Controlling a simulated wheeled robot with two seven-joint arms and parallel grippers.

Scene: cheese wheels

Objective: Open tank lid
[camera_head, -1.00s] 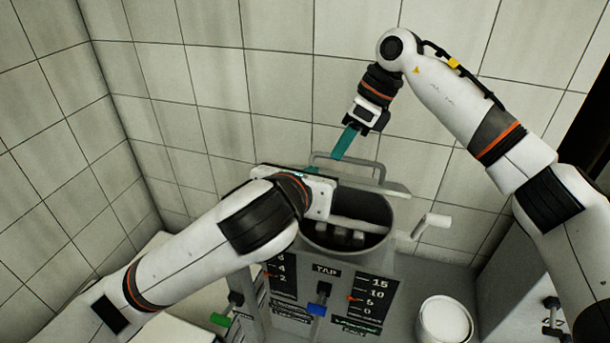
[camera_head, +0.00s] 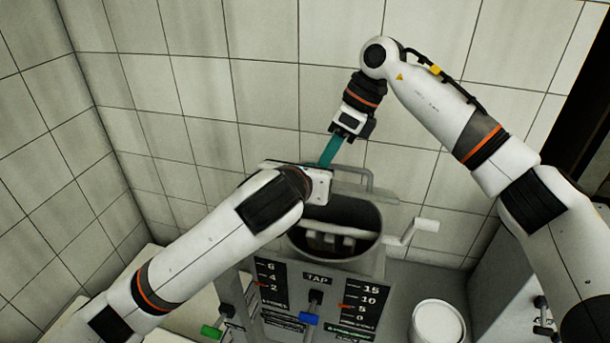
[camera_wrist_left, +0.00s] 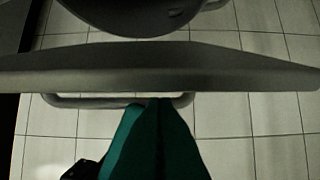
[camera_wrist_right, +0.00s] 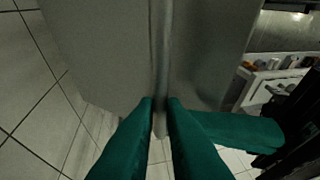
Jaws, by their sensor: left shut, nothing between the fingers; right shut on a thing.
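The metal tank (camera_head: 365,262) stands against the tiled wall, its round mouth (camera_head: 335,240) largely uncovered. The grey lid (camera_head: 385,193) stands raised at the back of the mouth, partly hidden by my left wrist. It spans the left wrist view (camera_wrist_left: 240,75), with its looped handle (camera_wrist_left: 70,101) beyond. My right gripper (camera_head: 328,160) is shut on the lid. In the right wrist view, its teal fingers (camera_wrist_right: 160,103) close on a thin grey part; I cannot tell whether this is edge or handle. My left gripper (camera_wrist_left: 155,102) is shut and empty beside the lid; the head view hides its fingertips.
A crank handle (camera_head: 426,224) sticks out on the tank's right. Valves with green (camera_head: 211,331) and blue (camera_head: 309,318) handles are on the front. A white bucket (camera_head: 438,325) stands to the right. My left forearm crosses in front of the tank.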

